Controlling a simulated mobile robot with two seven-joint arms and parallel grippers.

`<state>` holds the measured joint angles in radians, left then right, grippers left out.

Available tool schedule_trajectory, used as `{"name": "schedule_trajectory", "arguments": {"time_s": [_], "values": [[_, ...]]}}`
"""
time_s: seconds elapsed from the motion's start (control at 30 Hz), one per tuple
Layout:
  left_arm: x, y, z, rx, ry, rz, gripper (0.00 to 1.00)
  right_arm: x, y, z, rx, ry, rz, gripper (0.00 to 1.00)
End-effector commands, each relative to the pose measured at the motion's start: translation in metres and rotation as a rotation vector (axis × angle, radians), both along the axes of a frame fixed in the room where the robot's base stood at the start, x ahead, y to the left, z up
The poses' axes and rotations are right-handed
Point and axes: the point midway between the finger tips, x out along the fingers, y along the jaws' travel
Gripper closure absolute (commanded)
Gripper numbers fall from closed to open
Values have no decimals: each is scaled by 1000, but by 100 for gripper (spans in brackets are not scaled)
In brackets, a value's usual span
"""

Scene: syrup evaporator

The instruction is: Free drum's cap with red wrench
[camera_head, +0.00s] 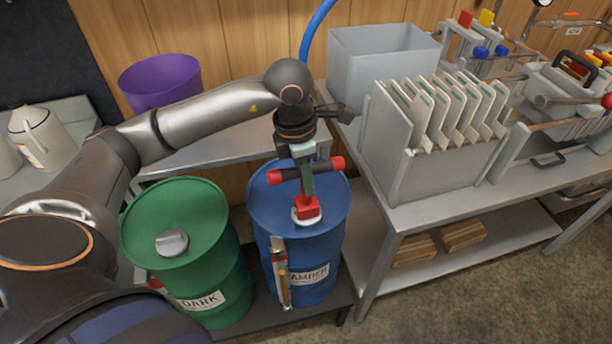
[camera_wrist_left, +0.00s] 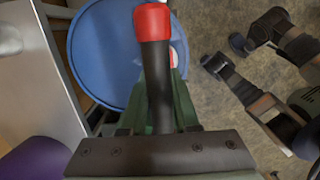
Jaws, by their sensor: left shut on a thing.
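The red wrench (camera_head: 307,206) has a red head at its foot and a black T-bar handle with red ends. My left gripper (camera_head: 303,163) is shut on its handle, above the blue drum (camera_head: 262,200) labelled AMBER. The wrench stands roughly upright, its head at the white cap (camera_head: 294,216) on the drum's lid. Whether the head is seated on the cap is hard to tell. In the left wrist view the handle (camera_wrist_left: 155,75) crosses the gripper over the blue lid (camera_wrist_left: 100,55).
A green drum (camera_head: 200,205) labelled DARK, with a grey cap (camera_head: 172,242), stands left of the blue drum. A purple tub (camera_head: 160,82) is behind it. A bench (camera_head: 440,188) with a filter rack (camera_head: 385,135) stands close on the right. Open floor lies at lower right.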

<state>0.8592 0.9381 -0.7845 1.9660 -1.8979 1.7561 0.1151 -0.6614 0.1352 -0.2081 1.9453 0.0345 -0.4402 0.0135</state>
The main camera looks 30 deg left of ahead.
Motion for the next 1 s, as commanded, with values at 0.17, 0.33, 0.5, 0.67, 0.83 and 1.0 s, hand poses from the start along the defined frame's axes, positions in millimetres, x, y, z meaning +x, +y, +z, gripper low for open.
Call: {"name": "schedule_trajectory", "arguments": {"time_s": [0.17,0.33,0.5,0.67,0.83,1.0], "values": [[0,-1,1,0,-2,156,100,0,0,2,1,0,-1,50],[0,-1,1,0,-1,368,100,0,0,3,1,0,-1,50],[0,0,1,0,-1,486,100,0,0,4,1,0,-1,50],[0,0,0,0,-2,498,100,0,0,4,0,0,0,50],[0,0,0,0,-1,505,100,0,0,4,0,0,0,50],[0,-1,1,0,0,660,100,0,0,7,0,0,0,50]]}}
